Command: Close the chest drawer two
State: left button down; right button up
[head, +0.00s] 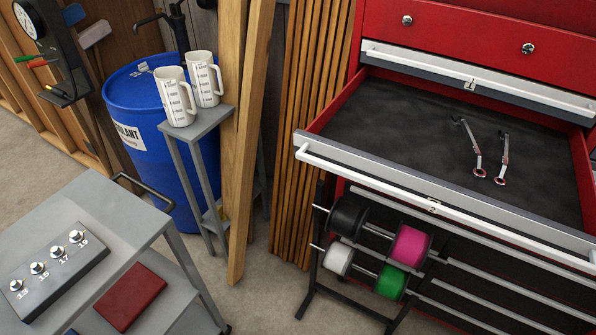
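Drawer two (370,166) of the red tool chest (450,32) is pulled out toward me at the right of the head view. Its grey front has a long white handle bar (365,182) and a label "2". Two wrenches (471,146) lie on the dark drawer floor. Drawer one (475,80), labelled "1", sits just above and looks shut. A small light piece (593,257) shows at the right edge by the handle end; I cannot tell what it is. Neither of my grippers can be made out in this view.
A rack with coloured spools (410,246) stands below the open drawer. A grey cart (105,215) with a knob box and a red book is at the lower left. A small stand (196,125) with two measuring jugs and a blue barrel (135,95) are behind. Open floor lies between.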

aim_at(392, 133)
jog(key=k+l, duration=0.15)
jog(key=l, duration=0.25)
jog(key=k+l+u, duration=0.1)
jog(key=l, duration=0.25)
jog(key=k+l, duration=0.15)
jog(key=l, duration=0.25)
